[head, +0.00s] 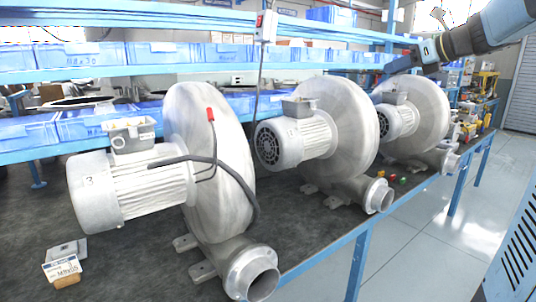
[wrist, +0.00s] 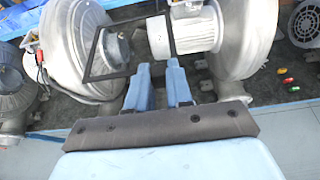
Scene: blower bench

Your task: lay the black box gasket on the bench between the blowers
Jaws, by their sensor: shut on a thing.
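My gripper (wrist: 160,70) is shut on the black box gasket (wrist: 110,77), a thin, open, square black frame. In the wrist view the gasket extends past my fingertips, tilted in the picture. Behind it are the near blower (wrist: 75,45) and the middle blower (wrist: 240,40). In the head view my gripper (head: 400,62) is high at the upper right, in front of the shelves; the gasket is not clear there. The near blower (head: 205,150), middle blower (head: 345,120) and far blower (head: 425,100) stand in a row on the dark bench (head: 120,255).
Blue shelves with bins (head: 160,55) run behind the blowers. A cable with a red handle (head: 210,115) hangs over the near blower. Small coloured caps (head: 393,181) lie right of the middle blower. A small labelled box (head: 62,268) sits at the bench's front left.

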